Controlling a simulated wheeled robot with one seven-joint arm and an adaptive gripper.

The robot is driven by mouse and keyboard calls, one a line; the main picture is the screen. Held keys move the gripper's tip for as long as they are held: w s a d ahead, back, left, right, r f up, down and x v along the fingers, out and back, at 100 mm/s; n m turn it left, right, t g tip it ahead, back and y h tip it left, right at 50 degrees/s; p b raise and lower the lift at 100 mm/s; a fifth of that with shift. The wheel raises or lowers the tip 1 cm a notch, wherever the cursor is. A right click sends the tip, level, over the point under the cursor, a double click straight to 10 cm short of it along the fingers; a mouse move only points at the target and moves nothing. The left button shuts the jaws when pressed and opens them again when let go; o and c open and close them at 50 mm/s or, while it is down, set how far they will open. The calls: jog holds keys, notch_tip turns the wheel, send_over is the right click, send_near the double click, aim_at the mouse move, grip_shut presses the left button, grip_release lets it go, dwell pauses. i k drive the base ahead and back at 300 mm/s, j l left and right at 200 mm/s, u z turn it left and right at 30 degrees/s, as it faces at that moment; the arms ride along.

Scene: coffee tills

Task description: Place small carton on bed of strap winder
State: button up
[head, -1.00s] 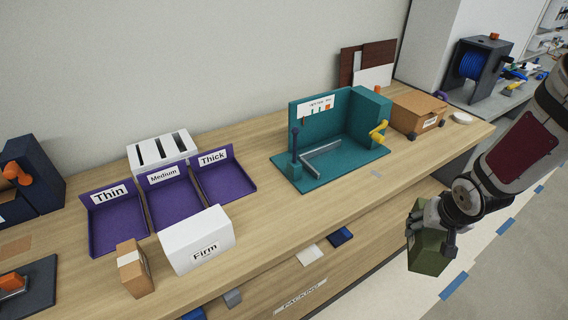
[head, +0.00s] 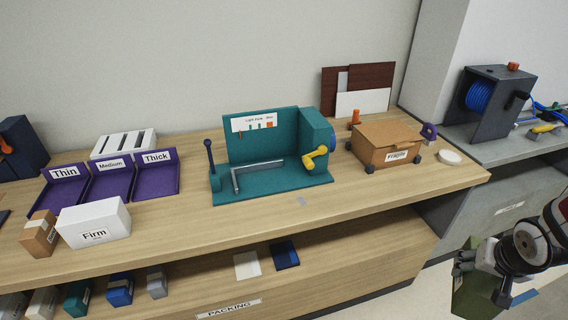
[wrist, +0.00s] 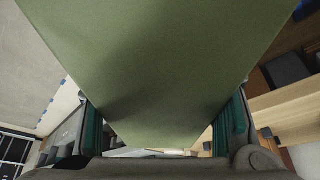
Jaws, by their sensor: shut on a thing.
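My gripper (head: 468,266) is at the lower right of the head view, in front of the counter. It is shut on an olive-green carton (head: 474,293), which hangs tilted and clear of any surface. In the wrist view the carton (wrist: 155,65) fills most of the picture between the two fingers. The teal machine, which looks like the strap winder (head: 262,135), stands on the wooden counter, left of and beyond my gripper. It has an upright back panel, a yellow crank and a flat bed (head: 290,182) with an L-shaped metal bar. The bed holds no carton.
Purple trays (head: 110,185), a white "Firm" box (head: 93,223) and a small brown box (head: 38,236) are left. A blue spool reel (head: 495,100) stands on the grey counter. Bare counter lies before the machine.

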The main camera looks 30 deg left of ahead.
aim_at(261, 179)
jog(key=u, duration=0.4)
jog(key=l+u, duration=0.15)
jog(key=u, duration=0.6)
jog(key=l+u, duration=0.15)
jog(key=u, duration=0.25)
